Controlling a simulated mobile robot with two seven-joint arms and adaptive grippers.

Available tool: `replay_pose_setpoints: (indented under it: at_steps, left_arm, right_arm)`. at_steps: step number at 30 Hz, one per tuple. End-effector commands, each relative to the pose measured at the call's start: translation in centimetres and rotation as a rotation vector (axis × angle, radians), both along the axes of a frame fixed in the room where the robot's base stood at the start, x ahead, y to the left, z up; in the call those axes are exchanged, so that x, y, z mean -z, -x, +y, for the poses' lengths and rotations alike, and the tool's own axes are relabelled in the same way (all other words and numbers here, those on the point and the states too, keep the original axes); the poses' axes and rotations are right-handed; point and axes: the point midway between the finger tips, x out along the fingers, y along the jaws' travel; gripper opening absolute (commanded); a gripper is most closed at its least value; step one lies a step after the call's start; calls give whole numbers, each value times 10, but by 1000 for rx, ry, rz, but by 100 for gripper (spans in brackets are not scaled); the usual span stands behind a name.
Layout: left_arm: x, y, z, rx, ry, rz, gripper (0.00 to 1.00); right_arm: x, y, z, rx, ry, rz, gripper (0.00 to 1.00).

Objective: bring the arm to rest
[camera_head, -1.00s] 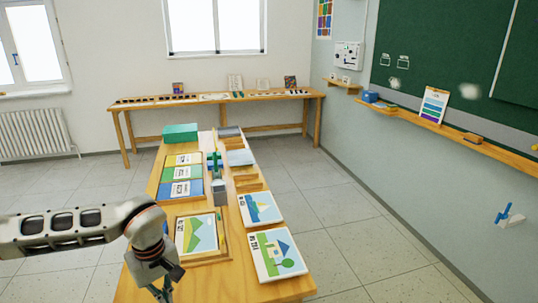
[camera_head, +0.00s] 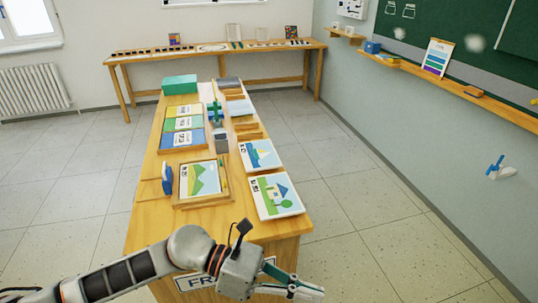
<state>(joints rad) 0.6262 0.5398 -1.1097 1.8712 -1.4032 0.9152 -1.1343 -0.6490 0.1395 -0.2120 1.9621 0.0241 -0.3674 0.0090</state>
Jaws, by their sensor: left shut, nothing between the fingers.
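My left arm comes in from the bottom left of the head view. Its gripper (camera_head: 301,289) is shut and empty, with its fingers pointing right near the bottom edge. It shows in front of the near end of the long wooden table (camera_head: 150,222), beside the table's front panel. No object is in it. My right gripper is not in view.
Picture boards (camera_head: 277,195), a framed mountain picture (camera_head: 203,180), a blue-and-white item (camera_head: 167,179) and a green box (camera_head: 180,84) are on the table. A chalkboard (camera_head: 460,40) hangs at right. The floor (camera_head: 380,250) right of the table is clear.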

Motion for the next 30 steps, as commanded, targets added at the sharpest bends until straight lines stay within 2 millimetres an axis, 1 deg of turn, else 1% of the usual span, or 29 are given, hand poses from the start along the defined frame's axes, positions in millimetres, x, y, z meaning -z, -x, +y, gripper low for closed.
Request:
replay_pose_setpoints:
  at_steps: [1, 3, 5, 7, 9, 11, 13, 14, 16, 17, 18, 20, 21, 23, 24, 26, 27, 30]
  left_arm:
    - [-13, 0, -10, -64, 76, 120, 0]
    - [-33, -11, -16, -161, 176, 295, 0]
    - [-45, -24, -16, -245, 259, 449, 0]
    - [-54, -42, -10, -343, 353, 638, 0]
    - [-55, -63, 2, -441, 444, 828, 0]
    - [-50, -81, 17, -525, 521, 996, 0]
    - [-35, -100, 40, -623, 610, 1194, 0]
    - [-26, -107, 51, -666, 647, 1278, 0]
    - [2, -120, 78, -766, 735, 1478, 0]
    - [15, -123, 91, -809, 774, 1564, 0]
    - [36, -126, 109, -867, 825, 1678, 0]
    - [68, -125, 135, -950, 903, 1841, 0]
    - [90, -121, 152, -1003, 953, 1943, 0]
    - [123, -112, 176, -1077, 1026, 2084, 0]
    - [144, -103, 191, -1125, 1074, 2173, 0]
    - [174, -87, 212, -1193, 1144, 2295, 0]
    - [193, -75, 225, -1236, 1188, 2366, 0]
    - [230, -44, 250, -1323, 1287, 2514, 0]
  right_arm:
    - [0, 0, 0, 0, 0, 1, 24]
    - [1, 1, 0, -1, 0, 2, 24]
    - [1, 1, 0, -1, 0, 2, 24]
    - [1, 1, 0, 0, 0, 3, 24]
    - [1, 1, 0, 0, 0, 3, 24]
    - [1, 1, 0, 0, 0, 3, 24]
    - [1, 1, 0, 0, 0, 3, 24]
    - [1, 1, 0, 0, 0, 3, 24]
    - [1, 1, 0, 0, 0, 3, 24]
    - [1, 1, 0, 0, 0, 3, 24]
    - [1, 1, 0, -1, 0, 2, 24]
    - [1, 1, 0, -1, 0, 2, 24]
    - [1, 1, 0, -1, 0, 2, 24]
    - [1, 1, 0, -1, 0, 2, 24]
    - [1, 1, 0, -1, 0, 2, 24]
    - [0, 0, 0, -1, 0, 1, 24]
    - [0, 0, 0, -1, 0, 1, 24]
    - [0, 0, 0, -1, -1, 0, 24]
